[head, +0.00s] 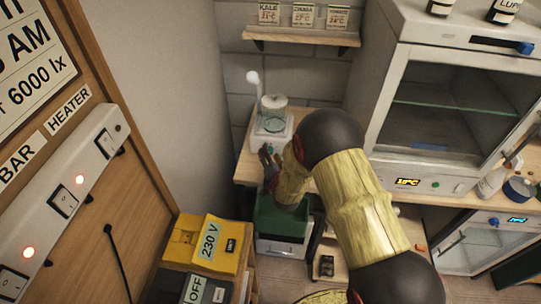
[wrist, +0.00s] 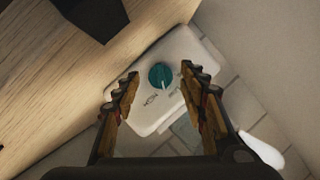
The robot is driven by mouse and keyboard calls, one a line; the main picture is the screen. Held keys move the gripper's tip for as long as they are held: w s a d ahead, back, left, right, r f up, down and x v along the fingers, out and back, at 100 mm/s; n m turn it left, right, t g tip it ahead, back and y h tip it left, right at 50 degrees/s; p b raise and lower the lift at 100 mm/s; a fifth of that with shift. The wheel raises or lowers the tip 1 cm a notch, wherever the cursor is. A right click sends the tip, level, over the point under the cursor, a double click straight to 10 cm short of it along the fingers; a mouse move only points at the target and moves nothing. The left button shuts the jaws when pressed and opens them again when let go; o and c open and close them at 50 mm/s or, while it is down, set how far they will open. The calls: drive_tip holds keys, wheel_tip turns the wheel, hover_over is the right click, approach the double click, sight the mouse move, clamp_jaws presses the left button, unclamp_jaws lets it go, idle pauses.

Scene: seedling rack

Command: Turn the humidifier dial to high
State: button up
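The humidifier (head: 272,124) stands on the wooden bench in the head view, a white base with a clear tank and a white spout at its left. In the wrist view its white front panel (wrist: 147,118) carries a round teal dial (wrist: 161,76) with a pale pointer mark. Small lettering by the dial is too blurred to read surely. My gripper (wrist: 159,82) is open, with one finger on either side of the dial and nothing between them that it visibly grips. In the head view my gripper (head: 268,158) is just in front of the humidifier, partly hidden by my arm.
A wooden bench (head: 245,172) carries the humidifier, with a glass-door cabinet (head: 455,100) to the right. A green bin (head: 282,222) is below. A yellow 230 V box (head: 203,243) is at lower left. A shelf with seed packets (head: 302,38) is above.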

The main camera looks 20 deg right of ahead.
drive_tip(key=shift+c, duration=1.1)
drive_tip(key=c, duration=0.8)
clamp_jaws()
drive_tip(key=shift+f+b, duration=0.1)
drive_tip(key=shift+b, duration=0.3)
drive_tip(key=m+b, duration=0.1)
drive_tip(key=b, duration=0.1)
drive_tip(key=m+t+y+b, duration=0.1)
drive_tip(key=b, duration=0.2)
drive_tip(key=shift+d+f, duration=0.15)
drive_tip(key=shift+f, duration=0.2)
drive_tip(key=m+t+b, duration=0.1)
drive_tip(key=m+b, duration=0.1)
drive_tip(key=b, duration=0.2)
drive_tip(key=shift+s+m+y, duration=0.1)
drive_tip(key=shift+m+y, duration=0.2)
drive_tip(key=shift+r, duration=0.1)
drive_tip(key=o, duration=1)
unclamp_jaws()
